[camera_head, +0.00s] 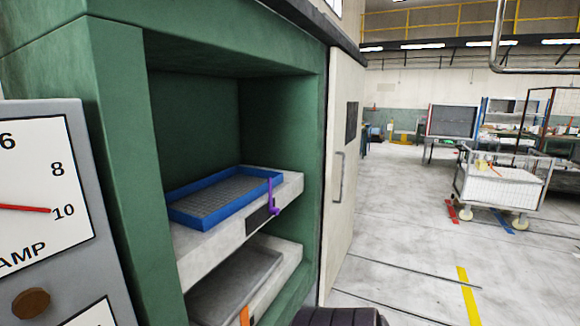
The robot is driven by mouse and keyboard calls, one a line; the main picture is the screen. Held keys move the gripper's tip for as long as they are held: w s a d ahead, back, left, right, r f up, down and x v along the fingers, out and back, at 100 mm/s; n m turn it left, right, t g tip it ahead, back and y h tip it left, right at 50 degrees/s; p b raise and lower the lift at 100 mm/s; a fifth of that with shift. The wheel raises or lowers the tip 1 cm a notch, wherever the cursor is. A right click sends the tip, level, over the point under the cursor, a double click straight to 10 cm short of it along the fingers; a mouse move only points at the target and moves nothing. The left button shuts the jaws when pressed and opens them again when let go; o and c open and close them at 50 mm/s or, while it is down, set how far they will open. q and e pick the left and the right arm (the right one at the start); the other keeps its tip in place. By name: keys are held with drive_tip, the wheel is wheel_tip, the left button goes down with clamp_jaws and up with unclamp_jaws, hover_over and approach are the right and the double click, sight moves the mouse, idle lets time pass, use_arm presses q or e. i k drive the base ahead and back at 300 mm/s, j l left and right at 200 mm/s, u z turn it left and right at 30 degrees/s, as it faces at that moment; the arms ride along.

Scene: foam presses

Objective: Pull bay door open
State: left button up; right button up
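A beige door panel (345,90) with a vertical metal handle (338,178) and a small dark window (351,122) stands just right of the green press frame (118,150). The bay left of it is uncovered and its inside shows. On the upper shelf (222,246) lies a blue-rimmed tray (225,197) with a grey grid floor. A purple lever (272,197) sits at that shelf's front. A grey tray (235,285) is on the lower shelf, with an orange piece (244,316) at its front. Neither gripper can be made out.
An amp gauge panel (45,190) stands close at the left. A dark ribbed part cuts into the bottom edge, its full shape hidden. Open floor (400,210) lies right of the door. A white wheeled cart (500,185) stands farther right, with workbenches behind.

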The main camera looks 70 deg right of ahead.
sight(346, 75)
drive_tip(key=z, duration=2.9)
